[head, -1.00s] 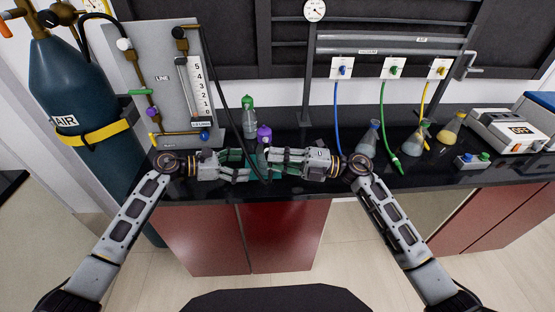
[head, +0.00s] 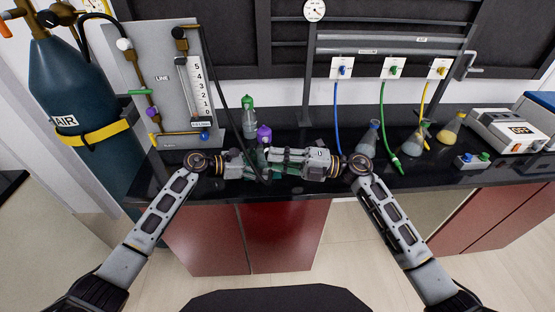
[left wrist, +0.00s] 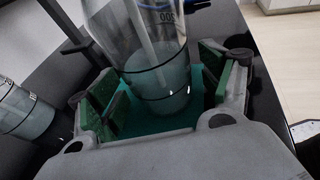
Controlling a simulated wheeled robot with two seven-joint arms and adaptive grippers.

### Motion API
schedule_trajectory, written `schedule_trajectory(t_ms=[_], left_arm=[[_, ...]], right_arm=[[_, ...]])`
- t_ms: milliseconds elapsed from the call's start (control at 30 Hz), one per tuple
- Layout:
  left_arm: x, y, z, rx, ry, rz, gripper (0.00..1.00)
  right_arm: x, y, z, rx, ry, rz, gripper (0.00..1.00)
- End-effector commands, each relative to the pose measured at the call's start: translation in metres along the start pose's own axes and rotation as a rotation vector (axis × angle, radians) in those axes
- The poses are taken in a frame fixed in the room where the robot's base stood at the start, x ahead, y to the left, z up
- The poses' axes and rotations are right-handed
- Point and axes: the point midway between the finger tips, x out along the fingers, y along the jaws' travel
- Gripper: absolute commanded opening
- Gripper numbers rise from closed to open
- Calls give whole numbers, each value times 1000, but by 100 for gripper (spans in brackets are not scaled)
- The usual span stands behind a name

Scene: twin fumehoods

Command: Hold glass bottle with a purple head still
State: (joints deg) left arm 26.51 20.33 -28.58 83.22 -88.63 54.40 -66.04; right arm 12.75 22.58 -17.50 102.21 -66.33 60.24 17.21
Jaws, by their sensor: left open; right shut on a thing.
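The glass bottle with a purple head (head: 264,135) stands upright near the front of the black bench. My right gripper (head: 269,157) comes in from the right and is shut on it; the fingers cover much of its lower body. My left gripper (head: 248,167) comes in from the left, low beside the bottle. In the left wrist view its green-padded jaws (left wrist: 160,105) are open on either side of a clear glass bottle body (left wrist: 150,60) with pale liquid and a tube inside. The bottle's head is outside that view.
A bottle with a green head (head: 248,120) stands just behind. A dark hose (head: 226,112) hangs close to the left gripper. Flasks (head: 368,140) stand to the right. A flowmeter panel (head: 165,85) and blue gas cylinder (head: 75,100) are at left.

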Motion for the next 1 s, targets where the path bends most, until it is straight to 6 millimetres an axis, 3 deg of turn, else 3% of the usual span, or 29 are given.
schedule_trajectory(t_ms=[367, 633, 1000], left_arm=[[2, 0, 0, 1, 0, 0, 79], [2, 0, 0, 1, 0, 0, 46], [2, 0, 0, 1, 0, 0, 44]], right_arm=[[0, 0, 0, 0, 0, 0, 0], [0, 0, 0, 0, 0, 0, 0], [0, 0, 0, 0, 0, 0, 0]])
